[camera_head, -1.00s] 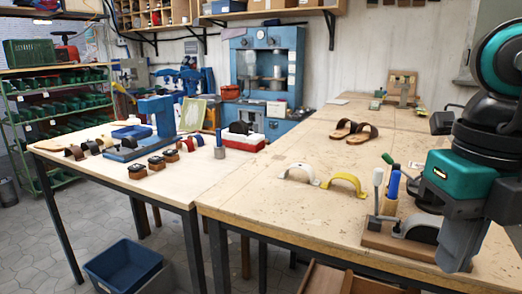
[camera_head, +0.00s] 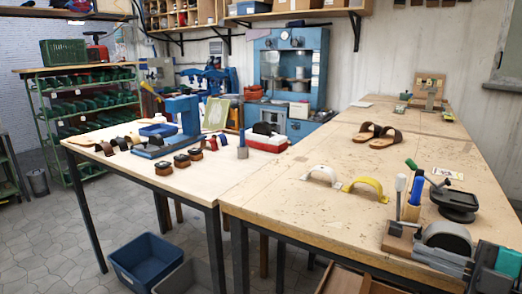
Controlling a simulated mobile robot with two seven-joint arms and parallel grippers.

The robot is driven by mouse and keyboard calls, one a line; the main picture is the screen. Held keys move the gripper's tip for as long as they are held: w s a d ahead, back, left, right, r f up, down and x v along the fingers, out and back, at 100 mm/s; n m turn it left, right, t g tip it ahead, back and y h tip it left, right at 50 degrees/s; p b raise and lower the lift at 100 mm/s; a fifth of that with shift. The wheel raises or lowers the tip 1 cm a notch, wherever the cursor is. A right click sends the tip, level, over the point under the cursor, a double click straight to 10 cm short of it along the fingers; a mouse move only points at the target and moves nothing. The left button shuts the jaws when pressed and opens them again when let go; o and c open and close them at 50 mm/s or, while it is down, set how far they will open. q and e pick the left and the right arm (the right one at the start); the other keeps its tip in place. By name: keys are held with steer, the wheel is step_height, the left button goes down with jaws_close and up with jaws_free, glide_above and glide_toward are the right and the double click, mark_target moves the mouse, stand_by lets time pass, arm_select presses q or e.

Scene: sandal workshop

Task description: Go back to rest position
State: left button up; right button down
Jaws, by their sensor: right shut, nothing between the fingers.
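My right gripper (camera_head: 488,274) is at the bottom right corner, with a teal housing and dark lower parts, partly cut off by the picture edge. It is shut and empty, low beside the tool stand (camera_head: 398,240) at the workbench's near right corner. My left gripper is out of view.
The workbench (camera_head: 290,215) holds a white arch (camera_head: 322,172), a yellow arch (camera_head: 367,186), brown sandals (camera_head: 375,135) and a black swivel device (camera_head: 455,202). A side table (camera_head: 150,200) carries a blue press (camera_head: 183,118). A blue bin (camera_head: 145,262) stands on the floor.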

steer(key=s+d+f+m+t+h, duration=0.1)
steer(key=s+f+m+t+h, duration=0.1)
steer(key=f+m+h, duration=0.6)
steer(key=s+f+m+t+h, duration=0.1)
steer(key=f+m+t+h, duration=0.1)
steer(key=f+m, duration=0.75)
steer(key=s+a+f+m+g, duration=0.1)
steer(key=s+a+f+g, duration=0.1)
steer(key=s+a+f, duration=0.2)
steer(key=s+a+f+m+g+h, duration=0.1)
steer(key=s+a+f, duration=0.3)
steer(key=f, duration=0.5)
steer(key=shift+a+f+g+p, duration=0.4)
steer(key=shift+a+g, duration=0.5)
steer(key=shift+a, duration=0.25)
steer(key=shift+w+d, duration=0.1)
